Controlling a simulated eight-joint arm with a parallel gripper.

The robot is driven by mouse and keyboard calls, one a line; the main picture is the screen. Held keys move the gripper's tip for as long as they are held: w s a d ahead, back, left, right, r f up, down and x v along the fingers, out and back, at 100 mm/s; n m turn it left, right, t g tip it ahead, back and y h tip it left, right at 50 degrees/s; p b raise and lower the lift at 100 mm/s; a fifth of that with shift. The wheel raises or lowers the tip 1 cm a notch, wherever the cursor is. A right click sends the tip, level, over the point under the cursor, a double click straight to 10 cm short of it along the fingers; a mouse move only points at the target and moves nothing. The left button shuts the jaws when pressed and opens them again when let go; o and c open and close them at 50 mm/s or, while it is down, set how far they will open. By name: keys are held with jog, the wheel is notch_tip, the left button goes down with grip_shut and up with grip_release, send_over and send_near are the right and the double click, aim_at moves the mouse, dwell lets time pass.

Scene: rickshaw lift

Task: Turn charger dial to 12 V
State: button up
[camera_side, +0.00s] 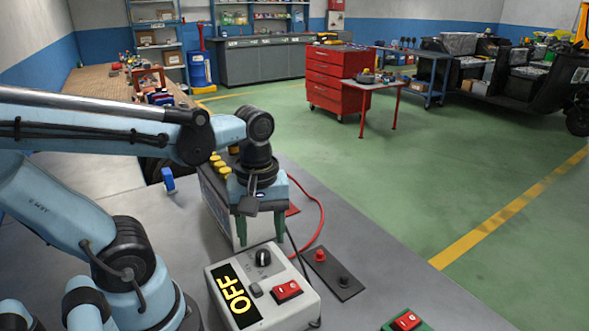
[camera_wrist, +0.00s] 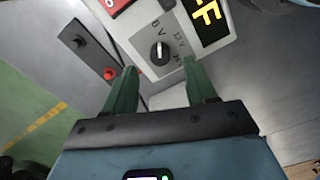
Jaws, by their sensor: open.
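The charger (camera_side: 300,308) is a pale box with a lit yellow OFF display, a red rocker switch and a round black dial (camera_side: 262,257). In the wrist view the dial (camera_wrist: 159,53) has a white line toward the top of the picture, near a "6 V" mark.
A battery (camera_side: 217,200) with yellow caps stands close behind my gripper. A dark plate with red and black posts (camera_side: 334,272) lies right of the charger, with a red cable nearby. A green box with a red switch (camera_side: 407,321) is at the front edge.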

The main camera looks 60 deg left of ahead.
aim_at(263, 253)
jog(key=shift+f, duration=2.15)
grip_shut()
jog(key=shift+m, duration=0.4)
jog(key=m, duration=1.1)
